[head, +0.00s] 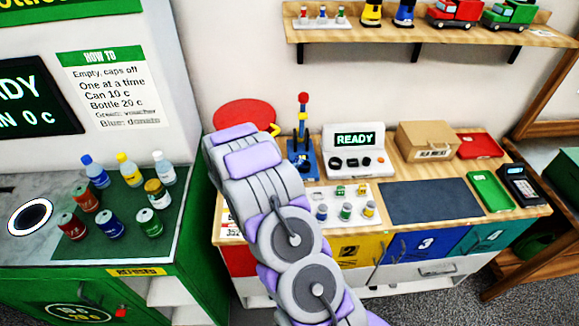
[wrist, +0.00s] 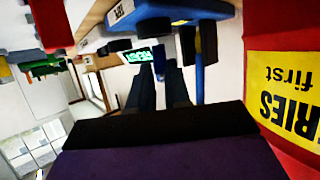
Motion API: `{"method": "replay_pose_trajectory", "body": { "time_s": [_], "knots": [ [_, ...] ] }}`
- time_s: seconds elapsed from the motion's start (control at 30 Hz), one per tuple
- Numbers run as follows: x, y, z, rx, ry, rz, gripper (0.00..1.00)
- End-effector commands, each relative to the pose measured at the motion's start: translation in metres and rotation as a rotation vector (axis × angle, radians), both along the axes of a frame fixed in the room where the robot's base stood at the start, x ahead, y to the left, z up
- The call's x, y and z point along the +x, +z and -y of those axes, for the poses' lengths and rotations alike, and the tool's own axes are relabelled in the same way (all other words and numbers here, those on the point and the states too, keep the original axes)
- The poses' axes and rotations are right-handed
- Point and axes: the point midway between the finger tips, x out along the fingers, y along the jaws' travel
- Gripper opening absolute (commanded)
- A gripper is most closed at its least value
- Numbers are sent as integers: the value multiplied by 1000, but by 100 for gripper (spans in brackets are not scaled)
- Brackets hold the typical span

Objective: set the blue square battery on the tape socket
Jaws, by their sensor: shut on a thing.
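My gripper (wrist: 160,72) shows in the wrist view as two dark fingers, shut on a small blue piece (wrist: 171,76), which looks like the blue square battery and is mostly hidden. In the head view my arm hides the gripper and what it holds. A blue stand with a red-topped lever (head: 302,145) is at the back left of the bench, just right of my arm. I cannot make out the socket itself.
A white tray (head: 331,222) with several small batteries lies right of my arm. A READY display unit (head: 353,162) and a cardboard box (head: 427,139) stand behind. A red round lid (head: 245,114) is near the arm's end. The dark mat (head: 430,201) is clear.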

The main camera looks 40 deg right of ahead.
Motion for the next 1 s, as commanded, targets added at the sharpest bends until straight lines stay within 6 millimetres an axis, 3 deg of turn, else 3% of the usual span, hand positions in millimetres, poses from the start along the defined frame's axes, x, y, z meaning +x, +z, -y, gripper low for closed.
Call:
{"method": "replay_pose_trajectory", "body": {
  "time_s": [1.0],
  "knots": [
    [0,0,8,-1,0,0,0]
  ]
}}
